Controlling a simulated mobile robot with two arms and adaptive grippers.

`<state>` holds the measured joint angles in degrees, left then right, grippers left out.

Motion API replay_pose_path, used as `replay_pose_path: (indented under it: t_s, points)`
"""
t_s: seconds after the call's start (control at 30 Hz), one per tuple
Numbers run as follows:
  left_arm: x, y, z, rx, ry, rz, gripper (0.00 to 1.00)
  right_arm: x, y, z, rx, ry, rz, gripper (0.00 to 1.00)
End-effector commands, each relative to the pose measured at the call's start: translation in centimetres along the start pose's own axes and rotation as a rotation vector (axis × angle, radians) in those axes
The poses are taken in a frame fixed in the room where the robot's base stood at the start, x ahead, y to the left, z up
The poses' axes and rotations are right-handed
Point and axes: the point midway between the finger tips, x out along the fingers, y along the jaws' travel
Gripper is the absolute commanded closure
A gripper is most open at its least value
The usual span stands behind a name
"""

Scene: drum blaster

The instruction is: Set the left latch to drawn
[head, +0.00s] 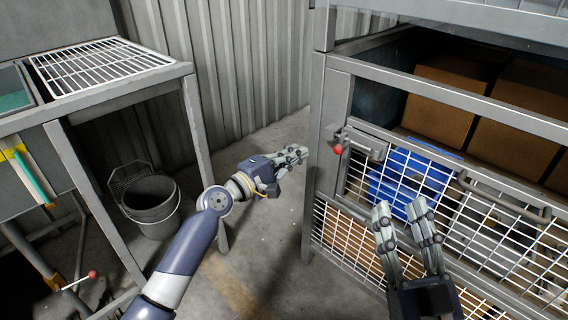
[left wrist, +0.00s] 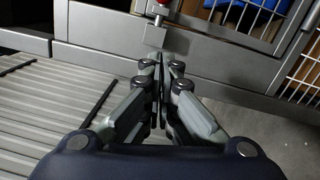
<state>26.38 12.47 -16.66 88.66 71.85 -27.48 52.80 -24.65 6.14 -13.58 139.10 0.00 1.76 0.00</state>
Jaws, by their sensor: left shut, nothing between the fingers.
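The left latch (head: 366,144) is a grey bolt housing with a red knob (head: 338,149) at the top left corner of the mesh door. The knob stands at the left end of the housing, beside the door post. In the left wrist view the red knob (left wrist: 163,3) shows at the top edge, partly cut off. My left gripper (head: 302,153) is shut and empty, left of the knob and apart from it in the head view. Its fingertips (left wrist: 160,62) meet in the left wrist view, below the knob. My right gripper (head: 401,208) is open and empty before the mesh door.
The mesh door (head: 465,235) has a grey handle (head: 503,197). Cardboard boxes (head: 442,104) and a blue crate (head: 400,175) are inside the cage. A workbench (head: 120,95) with a wire rack stands left, a bucket (head: 150,205) beneath it. Bare floor lies between.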

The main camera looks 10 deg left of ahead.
Motion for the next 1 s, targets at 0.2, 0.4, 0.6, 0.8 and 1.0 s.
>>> replay_pose_path:
  t_s: [0.2,0.4,0.6,0.8,1.0]
  points:
    - [3.0,-0.1,0.1,0.000,-0.002,0.002,1.00,-0.4,-0.4,-3.3,0.008,0.180,-0.008,0.60]
    - [3.7,0.1,2.5,-0.001,-0.002,0.000,1.00,0.0,-0.2,-1.7,0.003,0.082,-0.003,0.60]
    - [4.0,0.0,3.7,0.000,-0.001,0.000,1.00,0.0,-0.1,-0.5,0.001,0.024,-0.001,0.60]
    - [4.1,0.0,3.9,0.000,0.000,0.000,1.00,0.0,0.0,-0.3,0.000,0.013,0.000,0.60]
    - [4.1,0.0,3.9,0.000,0.000,0.000,1.00,0.0,0.0,-0.3,0.001,0.013,0.000,0.60]
